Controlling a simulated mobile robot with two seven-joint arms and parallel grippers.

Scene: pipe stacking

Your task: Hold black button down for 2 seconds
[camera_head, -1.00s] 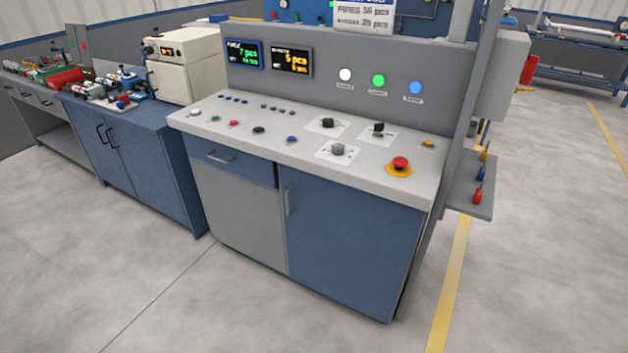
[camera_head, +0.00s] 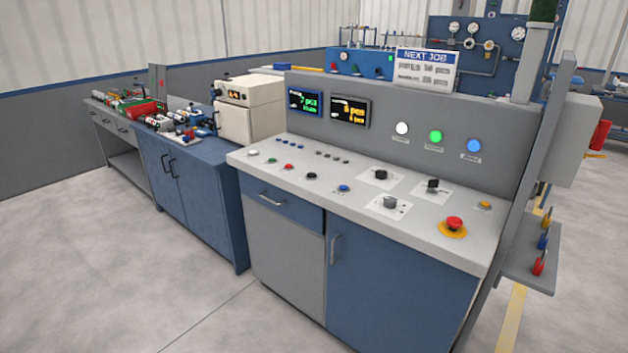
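The black button (camera_head: 311,176) is a small round push button on the sloping grey top of the control console (camera_head: 408,229). It sits in a front row, between a red button (camera_head: 288,167) on its left and a blue button (camera_head: 343,189) on its right. White (camera_head: 253,153) and green (camera_head: 271,160) buttons lie further left in the row. Nothing touches or covers the black button. Neither of my grippers is in the head view.
Black knobs (camera_head: 390,202) and a red emergency stop (camera_head: 454,223) are on the console's right part. A blue cabinet (camera_head: 196,185) with tools stands to the left. A side shelf (camera_head: 528,267) juts out at the right. Open floor (camera_head: 110,280) lies in front.

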